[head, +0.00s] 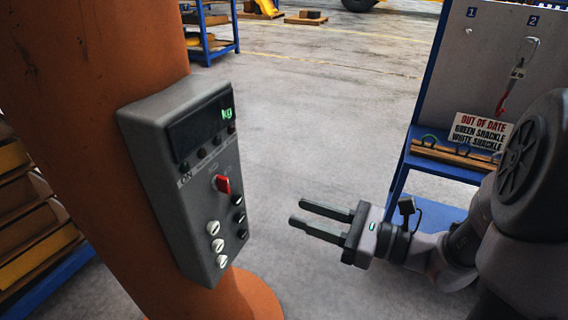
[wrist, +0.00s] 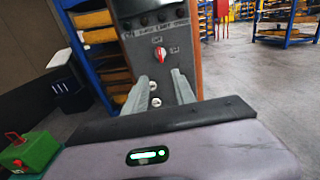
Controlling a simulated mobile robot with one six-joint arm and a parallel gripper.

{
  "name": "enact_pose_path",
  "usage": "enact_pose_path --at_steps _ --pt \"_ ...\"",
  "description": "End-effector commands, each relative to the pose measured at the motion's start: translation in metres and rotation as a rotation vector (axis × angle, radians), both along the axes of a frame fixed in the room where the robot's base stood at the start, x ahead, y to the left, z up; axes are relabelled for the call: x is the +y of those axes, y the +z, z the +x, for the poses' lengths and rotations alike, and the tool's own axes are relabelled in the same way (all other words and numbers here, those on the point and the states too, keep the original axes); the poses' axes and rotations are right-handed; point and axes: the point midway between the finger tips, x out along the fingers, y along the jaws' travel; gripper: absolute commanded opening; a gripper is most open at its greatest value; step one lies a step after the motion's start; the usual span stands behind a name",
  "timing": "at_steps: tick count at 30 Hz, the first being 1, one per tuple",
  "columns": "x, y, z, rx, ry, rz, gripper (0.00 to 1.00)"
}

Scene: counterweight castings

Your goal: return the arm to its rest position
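My gripper (head: 318,219) is in the lower middle of the head view, at the end of my arm, which comes in from the right. Its two dark fingers are apart, point left and have nothing between them. A gap of floor shows between the fingertips and the grey control box (head: 190,180). In the wrist view the fingers (wrist: 162,90) also stand apart, pointing toward the lower part of the box (wrist: 155,40). The box has a red knob (head: 222,184), which also shows in the wrist view (wrist: 161,54), and several white and black buttons.
The box is mounted on an orange column (head: 85,60). A blue rack (head: 208,45) stands behind. The floor (head: 330,110) between is clear. A green object (wrist: 30,150) shows lower left in the wrist view.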

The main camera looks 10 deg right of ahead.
Motion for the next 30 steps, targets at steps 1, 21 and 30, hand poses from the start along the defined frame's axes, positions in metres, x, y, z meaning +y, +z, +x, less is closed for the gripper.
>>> enact_pose_path --at_steps 1,21,30 --pt "0.004 -0.001 -0.002 -0.002 0.016 -0.015 0.32" --pt "0.036 -0.057 -0.125 -0.829 0.881 -1.913 0.32" --pt "0.036 -0.057 -0.125 -0.829 0.881 -1.913 0.32"
